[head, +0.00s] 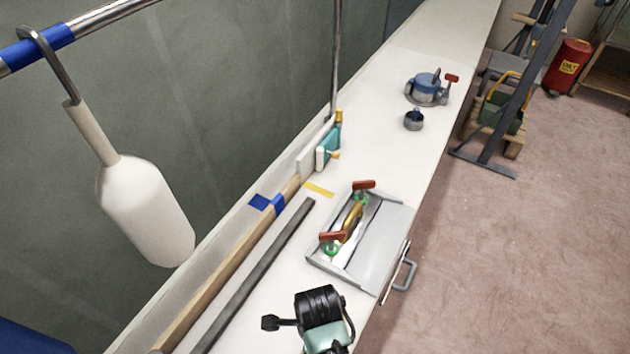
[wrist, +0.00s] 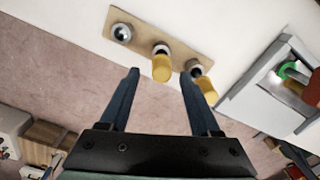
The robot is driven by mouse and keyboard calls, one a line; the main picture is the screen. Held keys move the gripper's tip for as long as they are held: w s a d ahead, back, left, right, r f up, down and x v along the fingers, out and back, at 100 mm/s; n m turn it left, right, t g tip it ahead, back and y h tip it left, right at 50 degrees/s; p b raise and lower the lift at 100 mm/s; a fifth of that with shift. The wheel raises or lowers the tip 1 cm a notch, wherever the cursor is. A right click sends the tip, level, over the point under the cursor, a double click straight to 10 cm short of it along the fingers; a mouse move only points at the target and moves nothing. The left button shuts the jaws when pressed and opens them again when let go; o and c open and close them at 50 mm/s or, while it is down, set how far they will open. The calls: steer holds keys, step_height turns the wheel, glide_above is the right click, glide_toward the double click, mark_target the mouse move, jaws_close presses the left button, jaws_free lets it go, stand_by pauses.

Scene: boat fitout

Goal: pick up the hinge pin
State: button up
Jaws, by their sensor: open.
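In the wrist view, two pins with yellow ends stand side by side in a tan wooden strip (wrist: 187,49). The middle pin (wrist: 161,67) shows between the fingertips of my gripper (wrist: 160,74). The right pin (wrist: 204,86) is beyond the right finger, which partly overlaps it. A round silver metal piece (wrist: 121,33) sits at the strip's left end. I cannot tell for certain which one is the hinge pin. My gripper is open, with both dark blue fingers apart and nothing held. I cannot make out the strip or pins in the head view.
A grey metal tray (head: 382,278) with red-handled clamps stands on the white bench; its edge also shows in the wrist view (wrist: 262,108). A long dark bar (head: 257,274) and a wooden pole (head: 226,268) lie left of it. A white float (head: 145,212) hangs from a rail.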

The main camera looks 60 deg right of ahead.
steer(key=shift+w+f, duration=0.2)
steer(key=shift+f, duration=2.75)
jaws_close()
